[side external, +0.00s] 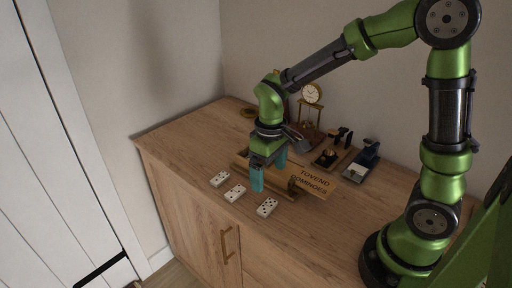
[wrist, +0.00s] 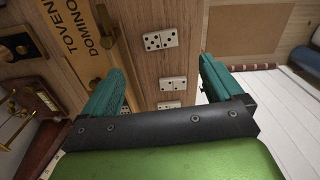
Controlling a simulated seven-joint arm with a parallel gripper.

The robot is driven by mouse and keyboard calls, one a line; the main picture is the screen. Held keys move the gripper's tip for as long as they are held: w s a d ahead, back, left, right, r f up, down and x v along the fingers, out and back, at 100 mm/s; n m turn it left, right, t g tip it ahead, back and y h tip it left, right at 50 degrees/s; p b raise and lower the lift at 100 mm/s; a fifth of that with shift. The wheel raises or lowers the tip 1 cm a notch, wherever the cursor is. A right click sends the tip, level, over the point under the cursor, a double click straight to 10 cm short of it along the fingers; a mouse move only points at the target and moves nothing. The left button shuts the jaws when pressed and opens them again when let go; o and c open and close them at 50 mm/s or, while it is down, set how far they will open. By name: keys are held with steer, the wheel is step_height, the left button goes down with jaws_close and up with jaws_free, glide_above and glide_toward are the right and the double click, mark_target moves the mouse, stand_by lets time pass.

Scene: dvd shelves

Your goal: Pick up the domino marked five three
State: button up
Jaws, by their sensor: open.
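Three white dominoes with black pips lie face up in a row on the wooden cabinet top. The one nearest the lettered lid (side external: 267,207), also in the wrist view (wrist: 160,40), has the most pips; one half looks like five, the other is too small to read surely. The middle domino (side external: 235,192) and the far-left domino (side external: 220,179) show fewer pips; they appear in the wrist view too (wrist: 173,84) (wrist: 168,104). My gripper (side external: 270,172) has teal fingers, is open and empty, and hangs above the cabinet, behind the row. In the wrist view its fingers (wrist: 160,75) stand wide apart.
The cabinet's front edge runs close to the dominoes.

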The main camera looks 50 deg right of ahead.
mark_target(266, 205)
steer(key=f, duration=1)
steer(key=shift+w+a+f, duration=0.1)
steer(key=shift+w+f, duration=0.1)
steer(key=shift+f, duration=0.15)
steer(key=shift+c, duration=0.2)
